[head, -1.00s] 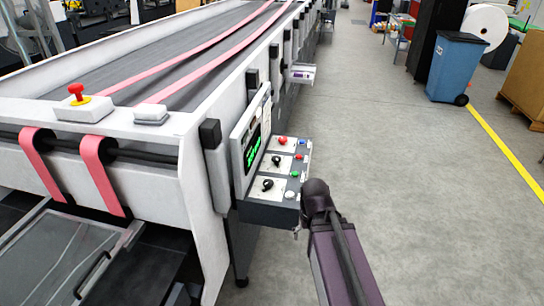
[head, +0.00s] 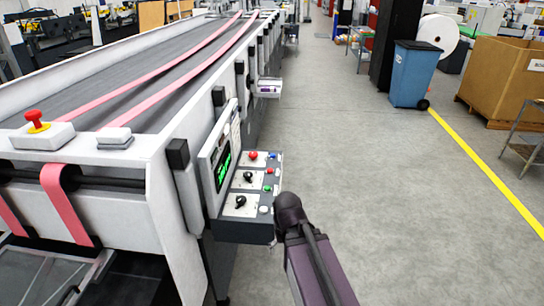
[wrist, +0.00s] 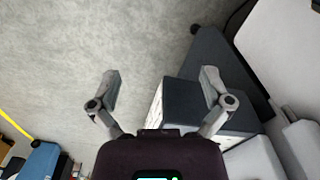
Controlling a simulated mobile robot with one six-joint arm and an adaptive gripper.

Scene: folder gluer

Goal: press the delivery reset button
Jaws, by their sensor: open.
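A control panel (head: 243,229) sticks out from the side of the white machine in the head view. Its top carries a red mushroom button (head: 253,155), a smaller red button (head: 270,170), a green button (head: 267,188), a pale button (head: 264,209) and black knobs (head: 240,201). Labels are too small to read, so I cannot tell which is the delivery reset button. My gripper (wrist: 160,88) is open and empty in the wrist view, with the dark box that looks like the panel (wrist: 205,108) by its right finger. In the head view my arm hides the gripper, just right of the panel.
A red stop button (head: 36,118) on a yellow base sits on the machine's near left corner. A blue bin (head: 412,75) and a cardboard box (head: 510,80) stand farther right. The floor right of my arm is clear.

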